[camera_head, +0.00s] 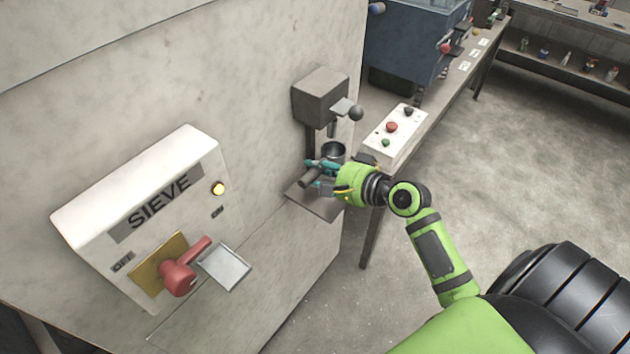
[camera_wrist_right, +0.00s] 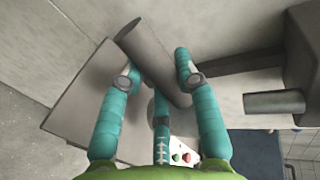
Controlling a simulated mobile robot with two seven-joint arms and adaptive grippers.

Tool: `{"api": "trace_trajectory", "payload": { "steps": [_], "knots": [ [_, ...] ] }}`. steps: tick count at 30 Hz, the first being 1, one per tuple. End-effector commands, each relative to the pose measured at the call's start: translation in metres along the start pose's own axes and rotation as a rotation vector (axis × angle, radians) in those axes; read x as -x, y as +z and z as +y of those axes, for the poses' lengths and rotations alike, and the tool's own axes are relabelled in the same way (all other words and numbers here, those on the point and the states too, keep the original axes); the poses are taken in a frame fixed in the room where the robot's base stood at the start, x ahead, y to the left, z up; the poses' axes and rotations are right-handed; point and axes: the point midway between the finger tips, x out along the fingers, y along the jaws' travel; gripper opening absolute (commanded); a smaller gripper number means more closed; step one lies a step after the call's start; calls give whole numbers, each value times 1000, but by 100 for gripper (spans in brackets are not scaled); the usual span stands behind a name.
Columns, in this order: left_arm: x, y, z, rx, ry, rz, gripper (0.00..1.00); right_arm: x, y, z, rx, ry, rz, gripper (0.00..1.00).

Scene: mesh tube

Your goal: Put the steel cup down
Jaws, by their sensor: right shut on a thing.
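My left gripper is not in view.
The wall device (camera_head: 320,95) with a black-knobbed lever overhangs the cup. A white button box (camera_head: 395,135) stands close on the right. A sieve panel (camera_head: 150,205) with a red handle (camera_head: 183,270) is at the left. The plate's front part is bare.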

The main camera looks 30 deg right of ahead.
Motion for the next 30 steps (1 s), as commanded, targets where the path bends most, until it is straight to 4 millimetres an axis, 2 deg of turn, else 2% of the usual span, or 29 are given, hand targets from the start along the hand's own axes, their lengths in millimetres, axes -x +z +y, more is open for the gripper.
{"api": "trace_trajectory", "payload": {
  "steps": [5,9,13,25,26,27,30],
  "knots": [
    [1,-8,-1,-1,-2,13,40,-12,-1,6,0,0,-1,0],
    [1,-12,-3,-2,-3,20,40,-18,0,27,-3,2,-1,0],
    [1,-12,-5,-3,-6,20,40,-22,-1,39,-1,-1,0,0],
    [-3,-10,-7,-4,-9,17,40,-24,-1,45,2,-1,0,0],
    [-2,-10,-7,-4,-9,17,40,-24,-1,44,1,1,-1,44],
    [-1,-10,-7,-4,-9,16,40,-23,-1,44,1,1,-1,56],
    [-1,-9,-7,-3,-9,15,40,-23,-1,44,1,2,-1,56]
  ]
}}
